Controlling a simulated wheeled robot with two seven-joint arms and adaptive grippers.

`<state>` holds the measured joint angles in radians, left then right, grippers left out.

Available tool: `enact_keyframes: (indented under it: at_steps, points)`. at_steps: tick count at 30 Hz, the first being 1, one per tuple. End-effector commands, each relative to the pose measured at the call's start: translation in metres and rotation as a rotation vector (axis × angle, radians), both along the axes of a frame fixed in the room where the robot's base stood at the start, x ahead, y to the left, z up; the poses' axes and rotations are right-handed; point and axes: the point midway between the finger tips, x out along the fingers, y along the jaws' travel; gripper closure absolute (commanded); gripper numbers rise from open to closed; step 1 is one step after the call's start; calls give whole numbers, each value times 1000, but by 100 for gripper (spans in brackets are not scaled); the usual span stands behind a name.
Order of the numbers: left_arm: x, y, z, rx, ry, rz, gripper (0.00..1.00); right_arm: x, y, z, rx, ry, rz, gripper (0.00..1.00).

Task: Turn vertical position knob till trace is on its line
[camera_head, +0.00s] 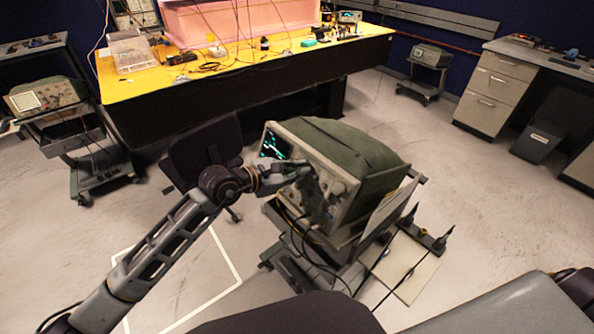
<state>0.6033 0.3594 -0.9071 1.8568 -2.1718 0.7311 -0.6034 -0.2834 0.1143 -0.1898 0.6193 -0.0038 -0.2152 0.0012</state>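The oscilloscope (366,150) with a dark green cover stands on a cart in the middle of the head view. Its small screen (274,143) glows with a broken cyan trace; the reference line cannot be made out. Knobs (337,187) show on its front panel, too small to tell which is the vertical position knob. My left gripper (304,172) is at the front panel, just below and right of the screen, and covers part of the controls. Whether it touches a knob, and whether its fingers are open, cannot be told. My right gripper is out of view.
The cart (290,262) has cables hanging at its front. A dark chair (205,150) stands behind my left arm. A yellow-topped bench (240,72) runs across the back. Another scope on a cart (50,97) stands at left. The floor at lower left is clear.

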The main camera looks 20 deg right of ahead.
Motion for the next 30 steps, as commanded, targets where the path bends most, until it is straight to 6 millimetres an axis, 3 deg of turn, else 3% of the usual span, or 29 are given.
enact_keyframes:
  at_steps: [9,22,23,25,30]
  points:
    - [0,0,0,-17,41,19,100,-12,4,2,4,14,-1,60]
    - [0,0,0,-38,84,40,100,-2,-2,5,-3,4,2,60]
    - [0,0,0,-38,84,40,87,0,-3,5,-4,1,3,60]
    - [0,0,0,-38,84,40,78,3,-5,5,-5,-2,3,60]
    - [0,0,0,-37,83,40,78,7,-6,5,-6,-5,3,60]
